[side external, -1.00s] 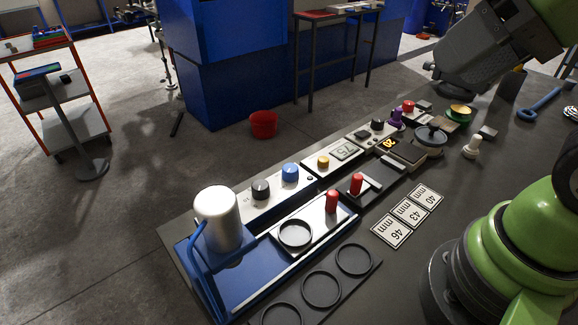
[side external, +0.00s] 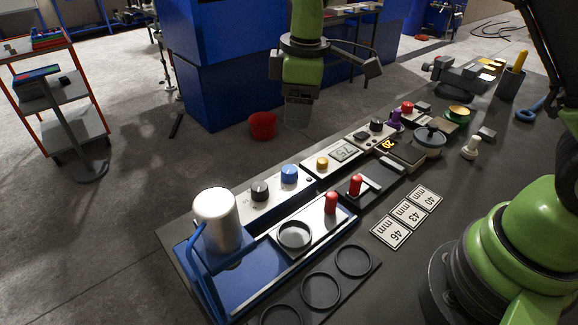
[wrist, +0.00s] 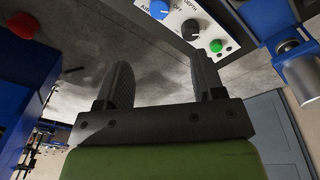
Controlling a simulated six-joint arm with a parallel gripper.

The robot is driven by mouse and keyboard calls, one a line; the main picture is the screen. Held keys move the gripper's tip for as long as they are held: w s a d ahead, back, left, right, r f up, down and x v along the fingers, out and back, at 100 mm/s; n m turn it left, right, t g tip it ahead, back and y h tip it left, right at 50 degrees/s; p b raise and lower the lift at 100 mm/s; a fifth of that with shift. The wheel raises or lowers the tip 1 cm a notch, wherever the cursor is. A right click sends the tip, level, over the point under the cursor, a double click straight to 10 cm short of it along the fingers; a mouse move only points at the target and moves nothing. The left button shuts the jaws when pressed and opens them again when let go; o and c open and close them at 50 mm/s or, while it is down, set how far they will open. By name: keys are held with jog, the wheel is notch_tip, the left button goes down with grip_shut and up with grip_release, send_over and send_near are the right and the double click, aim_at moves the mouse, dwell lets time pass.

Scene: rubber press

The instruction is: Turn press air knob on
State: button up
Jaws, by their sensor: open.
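The blue air knob (side external: 289,174) sits on the white control panel of the press, beside a black knob (side external: 260,190). In the wrist view the blue knob (wrist: 159,9) is at the top edge, with "AIR" and "OFF" printed near it. The black knob (wrist: 190,29), near the word "DEPTH", and a green button (wrist: 215,45) are to its right. My gripper (side external: 300,95) hangs above and behind the panel, clear of the knobs. In the wrist view its two fingers (wrist: 160,64) are apart, with nothing between them.
The press has a white cylinder (side external: 217,219) with a blue arm at the panel's left end. A yellow knob (side external: 322,163), two red-topped levers and several small items line the bench to the right. A red bucket (side external: 262,126) stands on the floor behind. The air around my gripper looks free.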

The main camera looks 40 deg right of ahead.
jog(key=n, duration=0.2)
send_near(289, 170)
jog(key=shift+g, duration=0.4)
jog(key=f, duration=0.3)
jog(key=w+f, duration=0.1)
jog(key=f, duration=0.5)
jog(key=shift+w+f, duration=0.15)
jog(key=c, duration=0.9)
